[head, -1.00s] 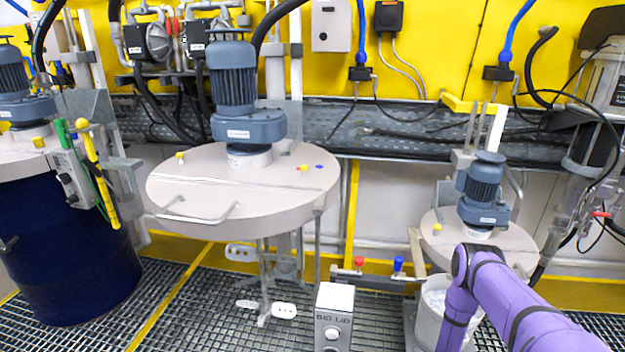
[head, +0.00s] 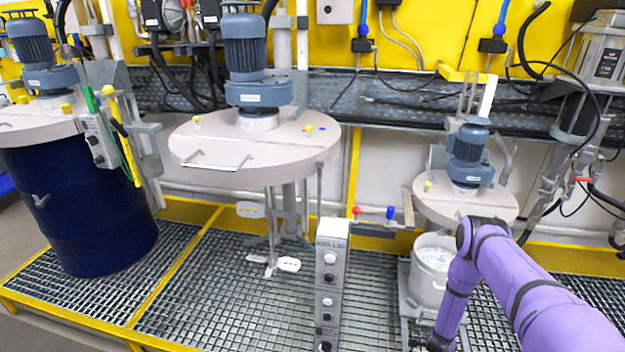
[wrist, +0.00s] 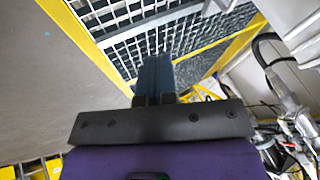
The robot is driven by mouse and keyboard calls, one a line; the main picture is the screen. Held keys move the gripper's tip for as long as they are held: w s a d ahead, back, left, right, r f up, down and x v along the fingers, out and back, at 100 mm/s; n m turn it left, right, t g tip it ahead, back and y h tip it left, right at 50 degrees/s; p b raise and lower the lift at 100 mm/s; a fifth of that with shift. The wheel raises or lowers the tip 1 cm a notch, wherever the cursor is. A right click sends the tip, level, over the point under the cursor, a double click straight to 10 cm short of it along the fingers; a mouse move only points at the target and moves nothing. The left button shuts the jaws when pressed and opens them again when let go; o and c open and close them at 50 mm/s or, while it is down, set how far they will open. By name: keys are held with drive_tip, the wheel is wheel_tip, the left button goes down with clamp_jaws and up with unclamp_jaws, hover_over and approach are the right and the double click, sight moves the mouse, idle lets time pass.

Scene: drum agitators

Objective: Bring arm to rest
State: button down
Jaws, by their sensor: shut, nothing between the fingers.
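My purple arm (head: 510,285) reaches in from the lower right of the head view. It bends at an elbow in front of the small agitator, and its lower link hangs down beside the white bucket (head: 432,262). In the head view the gripper itself is out of sight below the frame. In the wrist view my gripper (wrist: 154,62) shows its two dark fingers together, shut and empty. Beyond the fingers lie the metal grating (wrist: 150,35) and a yellow frame edge. The fingers touch nothing that I can see.
A large lidded agitator (head: 255,150) stands raised in the middle, with its paddle over the grating. A blue drum (head: 80,215) stands at the left. A grey control post (head: 330,285) rises at front centre. The small agitator's lid (head: 465,203) is close to my elbow.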

drive_tip(key=w+a+r+n+y, duration=0.1)
drive_tip(key=w+r, duration=0.4)
drive_tip(key=r, duration=0.4)
drive_tip(key=w+a+r+n+t+y, duration=0.1)
drive_tip(key=w+r+n, duration=0.1)
drive_tip(key=w+r, duration=0.55)
drive_tip(key=w+a+r+n, duration=0.1)
drive_tip(key=w+r, duration=0.3)
drive_tip(key=r, duration=0.7)
drive_tip(key=a+r+n+t+y, duration=0.1)
drive_tip(key=a+r+n, duration=0.15)
drive_tip(key=r, duration=1.15)
drive_tip(key=a+r+n+y, duration=0.15)
drive_tip(key=a+r, duration=0.25)
drive_tip(key=r, duration=1)
drive_tip(key=s+a+r+n+y, duration=0.1)
drive_tip(key=s+a+r+n, duration=0.25)
drive_tip(key=s+r, duration=0.65)
drive_tip(key=s+a+r+n, duration=0.35)
drive_tip(key=s+r, duration=0.25)
drive_tip(key=r, duration=0.7)
drive_tip(key=s+a+r+n, duration=0.1)
drive_tip(key=s+r+n, duration=0.1)
drive_tip(key=s, duration=1.1)
drive_tip(key=s+a+r+n, duration=0.2)
drive_tip(key=s+r, duration=0.3)
drive_tip(key=s, duration=0.9)
drive_tip(key=shift+s+r+n+g, duration=0.2)
drive_tip(key=shift+n+g, duration=0.1)
drive_tip(key=shift+g, duration=0.1)
